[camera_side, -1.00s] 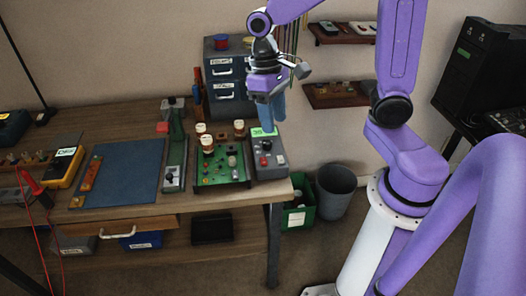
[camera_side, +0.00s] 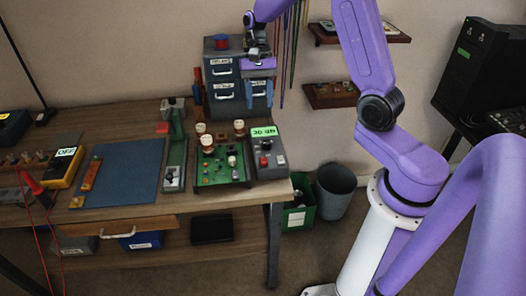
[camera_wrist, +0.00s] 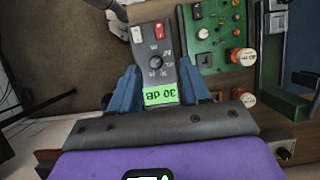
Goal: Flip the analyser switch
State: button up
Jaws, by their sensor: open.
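No label in view reads "analyser", so I cannot tell which unit it is. A grey control box (camera_side: 271,170) stands at the right end of the bench. In the wrist view the box has a round knob (camera_wrist: 155,62), a white rocker (camera_wrist: 136,34) and a red rocker (camera_wrist: 156,30). My gripper (camera_side: 261,103) is raised above the back of the bench, in front of the drawer cabinet. Its blue fingers (camera_wrist: 160,70) are apart and empty, appearing either side of the box from above.
A green circuit board (camera_side: 221,170) with several capped parts stands left of the box. A drawer cabinet (camera_side: 222,72) stands behind. A yellow meter (camera_side: 63,168) reads OFF beside a blue mat (camera_side: 120,174). A black unit (camera_side: 478,65) with a green label stands at far right. Bins stand below.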

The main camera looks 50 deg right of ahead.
aim_at(264, 160)
jog(key=x, duration=1.5)
jog(key=shift+s+f, duration=0.1)
jog(key=shift+f, duration=0.3)
